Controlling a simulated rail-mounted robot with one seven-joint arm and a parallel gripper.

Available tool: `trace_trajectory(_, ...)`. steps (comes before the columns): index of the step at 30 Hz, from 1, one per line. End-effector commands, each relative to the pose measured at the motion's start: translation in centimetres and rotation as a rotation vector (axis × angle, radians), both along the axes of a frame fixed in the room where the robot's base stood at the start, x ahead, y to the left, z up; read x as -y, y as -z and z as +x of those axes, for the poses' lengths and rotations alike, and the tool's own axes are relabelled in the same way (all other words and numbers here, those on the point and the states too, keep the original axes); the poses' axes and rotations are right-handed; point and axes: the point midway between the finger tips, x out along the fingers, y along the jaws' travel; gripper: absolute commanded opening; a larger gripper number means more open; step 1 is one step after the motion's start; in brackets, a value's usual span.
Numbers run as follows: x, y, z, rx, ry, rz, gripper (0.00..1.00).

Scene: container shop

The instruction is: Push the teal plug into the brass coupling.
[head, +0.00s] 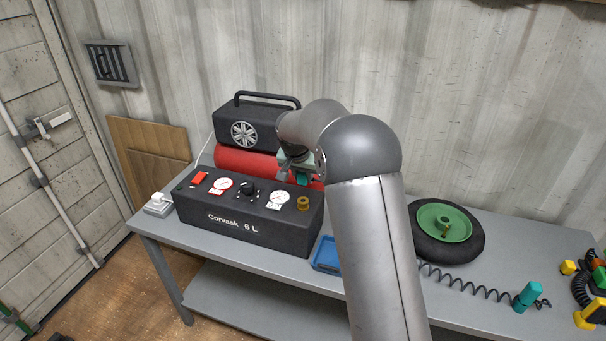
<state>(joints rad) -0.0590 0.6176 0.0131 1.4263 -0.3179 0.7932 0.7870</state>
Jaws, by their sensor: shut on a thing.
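The brass coupling (303,203) stands upright on the right part of the top face of a black compressor box marked "Corvask 6 L". My gripper (300,172) is above and a little behind the coupling in the picture. It is shut on the teal plug (302,179), of which only a small part shows below the jaws. The plug looks apart from the coupling, with a gap between them. My arm and the gripper body hide the rest of the plug.
The compressor (245,221) has gauges, a knob and a red switch on top, with a red tank (240,160) behind. A blue tray (326,254), a green-hubbed wheel (465,240) and a teal hose fitting (527,296) are on the grey bench (500,225).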

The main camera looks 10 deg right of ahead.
Motion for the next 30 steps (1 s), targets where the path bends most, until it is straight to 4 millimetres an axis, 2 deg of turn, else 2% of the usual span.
trace_trajectory(15, 0.0, 4.6, 0.0, 0.001, -0.001, 0.0, 0.07)
trace_trajectory(30, 0.0, 5.1, 0.0, 0.0, -0.001, 0.0, 0.07)
